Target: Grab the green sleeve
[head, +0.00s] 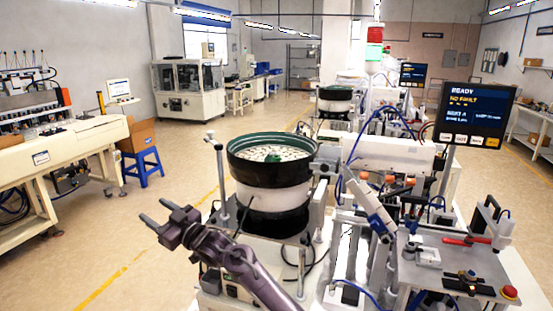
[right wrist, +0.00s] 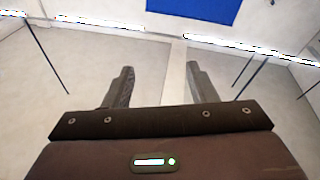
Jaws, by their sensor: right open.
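A small green piece (head: 273,158), which looks like the green sleeve, lies among many pale parts in the near bowl feeder (head: 270,143). It is too small to make out its exact shape. My right gripper (head: 154,211) is open and empty, to the left of the bowl and lower in the head view, apart from it. In the right wrist view its two fingers (right wrist: 158,70) stand apart with nothing between them. The sleeve and bowl do not show in that view. My left gripper is not in view.
A metal post (head: 221,165) stands just left of the bowl, and a grey bracket (head: 326,160) sits at its right rim. A bench (head: 450,265) with fixtures and a red button, and a status screen (head: 475,113), are at right.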

